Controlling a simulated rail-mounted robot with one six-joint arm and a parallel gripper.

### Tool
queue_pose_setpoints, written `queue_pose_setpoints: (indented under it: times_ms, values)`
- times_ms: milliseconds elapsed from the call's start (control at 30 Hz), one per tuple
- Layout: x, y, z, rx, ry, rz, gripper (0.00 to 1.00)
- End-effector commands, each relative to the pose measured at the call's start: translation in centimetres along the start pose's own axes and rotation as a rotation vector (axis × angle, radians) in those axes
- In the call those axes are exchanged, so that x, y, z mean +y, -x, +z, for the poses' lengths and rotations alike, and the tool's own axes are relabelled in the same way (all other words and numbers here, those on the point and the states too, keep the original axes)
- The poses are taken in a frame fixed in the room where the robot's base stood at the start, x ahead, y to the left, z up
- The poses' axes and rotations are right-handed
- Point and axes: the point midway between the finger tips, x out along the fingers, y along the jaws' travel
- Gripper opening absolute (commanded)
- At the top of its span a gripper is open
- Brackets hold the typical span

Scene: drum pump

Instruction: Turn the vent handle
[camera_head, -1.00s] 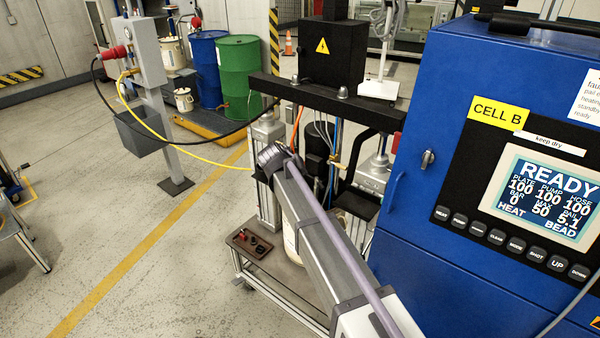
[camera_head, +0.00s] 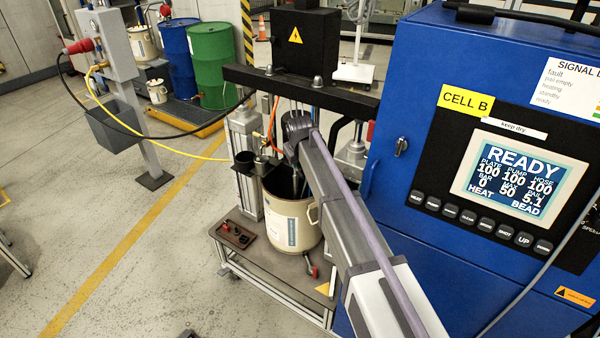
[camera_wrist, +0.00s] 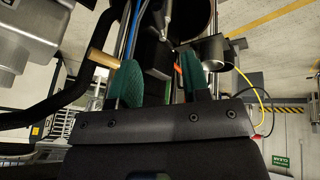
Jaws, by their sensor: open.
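My gripper shows in the wrist view (camera_wrist: 162,82) with two green-padded fingers apart. Between and beyond them are a dark block (camera_wrist: 152,55) and a small orange-red part (camera_wrist: 178,68); I cannot tell whether the latter is the vent handle. No finger clearly touches anything. A black bent tube with a brass-coloured end (camera_wrist: 101,57) lies just left of the left finger. In the head view my arm reaches to the pump frame above a cream pail (camera_head: 290,222); the fingertips are hidden there. No vent handle can be made out with certainty.
The black crossbeam (camera_head: 300,88) spans above the pail. The blue cabinet (camera_head: 400,215) stands close on the right. A cart (camera_head: 262,262) under the pail carries a small brown tray (camera_head: 232,235) and a red-handled part (camera_head: 311,266). Open floor lies to the left.

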Motion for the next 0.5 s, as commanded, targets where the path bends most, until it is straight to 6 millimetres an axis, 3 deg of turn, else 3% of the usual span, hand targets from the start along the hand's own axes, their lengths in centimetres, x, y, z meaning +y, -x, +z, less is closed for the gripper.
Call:
queue_pose_setpoints:
  times_ms: [500]
  values:
    - [-0.1,-10.5,0.2,-0.001,-0.002,0.003,0.43]
